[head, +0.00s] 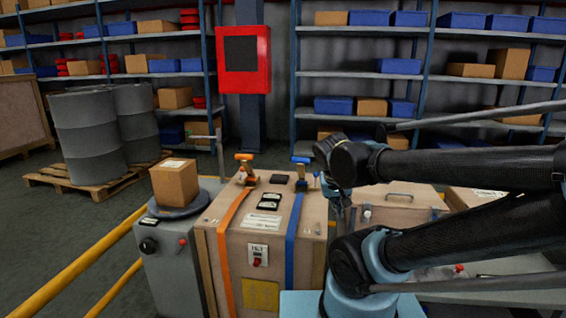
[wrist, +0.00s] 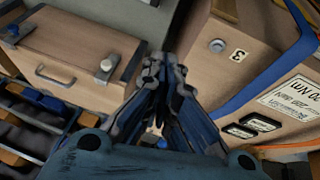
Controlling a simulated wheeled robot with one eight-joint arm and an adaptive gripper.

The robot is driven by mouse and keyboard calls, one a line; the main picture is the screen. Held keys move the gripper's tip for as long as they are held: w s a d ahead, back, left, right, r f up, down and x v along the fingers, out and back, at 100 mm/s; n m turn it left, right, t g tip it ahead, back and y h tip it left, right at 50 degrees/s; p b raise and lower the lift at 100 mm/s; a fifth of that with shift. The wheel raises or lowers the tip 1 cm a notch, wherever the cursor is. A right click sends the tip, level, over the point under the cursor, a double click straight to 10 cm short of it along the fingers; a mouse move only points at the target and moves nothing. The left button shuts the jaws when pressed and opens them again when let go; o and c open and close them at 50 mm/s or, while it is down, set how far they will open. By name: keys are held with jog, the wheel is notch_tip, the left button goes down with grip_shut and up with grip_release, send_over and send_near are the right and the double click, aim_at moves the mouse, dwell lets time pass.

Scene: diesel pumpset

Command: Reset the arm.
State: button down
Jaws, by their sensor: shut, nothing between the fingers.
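My arm (head: 450,168) comes in from the right in the head view, with black links and light blue joints. It folds at a joint above the right side of the strapped wooden crate (head: 225,245). My gripper (wrist: 165,75) shows in the wrist view with its fingers together and nothing between them. It points between a wooden box with a handle (wrist: 75,55) on the left and the strapped crate on the right. In the head view the arm's wrist joint hides much of the gripper, and I cannot make out its fingertips there.
The crate carries an orange strap (head: 232,222), a blue strap (head: 293,225) and upright clamps on top. A small carton (head: 174,182) sits on a round plate at left. Yellow rails (head: 90,260) run at front left. Drums (head: 88,135) stand on a pallet; shelves line the back.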

jog(key=s+d+f+n+g+y, duration=0.1)
jog(key=s+f+g+y, duration=0.1)
jog(key=s+f, duration=0.2)
jog(key=shift+s+d+f+y, duration=0.15)
jog(key=shift+s+d+y, duration=0.15)
jog(key=shift+s, duration=1.1)
jog(key=shift+w, duration=0.1)
jog(key=shift+w+f, duration=0.2)
jog(key=shift+w, duration=0.1)
